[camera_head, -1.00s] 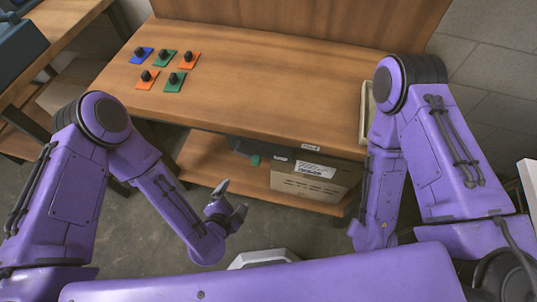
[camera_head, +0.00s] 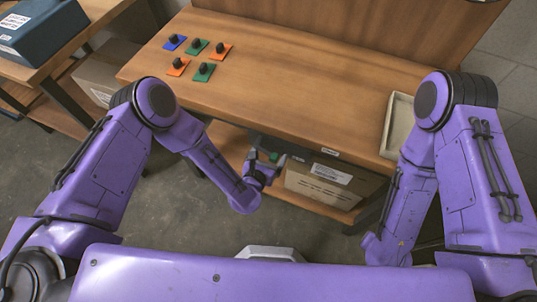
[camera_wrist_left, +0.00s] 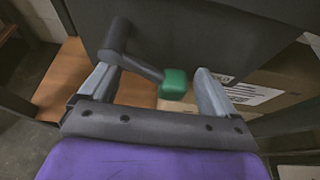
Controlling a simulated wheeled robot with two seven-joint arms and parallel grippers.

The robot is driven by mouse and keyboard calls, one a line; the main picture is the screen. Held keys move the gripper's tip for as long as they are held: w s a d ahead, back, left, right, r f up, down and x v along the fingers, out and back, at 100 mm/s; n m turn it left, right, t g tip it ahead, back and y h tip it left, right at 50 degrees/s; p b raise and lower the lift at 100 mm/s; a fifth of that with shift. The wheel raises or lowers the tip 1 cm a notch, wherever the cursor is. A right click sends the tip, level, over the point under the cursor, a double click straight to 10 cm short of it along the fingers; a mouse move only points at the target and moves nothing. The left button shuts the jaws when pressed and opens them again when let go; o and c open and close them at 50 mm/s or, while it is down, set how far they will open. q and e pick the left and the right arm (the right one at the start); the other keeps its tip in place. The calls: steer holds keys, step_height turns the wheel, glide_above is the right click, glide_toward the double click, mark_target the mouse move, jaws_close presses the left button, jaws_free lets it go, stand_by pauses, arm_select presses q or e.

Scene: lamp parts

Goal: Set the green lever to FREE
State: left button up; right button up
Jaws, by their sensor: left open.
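The green lever shows in the left wrist view as a dark arm reaching from a pivot at upper left down to a green knob (camera_wrist_left: 174,83). It is mounted on a dark box (camera_wrist_left: 200,38) under the table. In the head view the green knob (camera_head: 273,157) is small and partly hidden by my gripper. My left gripper (camera_wrist_left: 157,75) is open, with one finger on each side of the knob and lever arm; contact is not clear. In the head view my left gripper (camera_head: 266,163) is below the table's front edge. No FREE marking is readable. My right gripper is not visible.
A wooden table (camera_head: 300,90) carries several coloured plates with black knobs at its far left, and a pale tray (camera_head: 398,125) at its right. A cardboard box (camera_head: 325,185) stands on the shelf beside the dark box. A blue case (camera_head: 40,33) sits on another table.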

arm_select(q)
steer(key=shift+w, duration=0.15)
steer(key=c, duration=1.4)
steer(key=shift+c, duration=0.2)
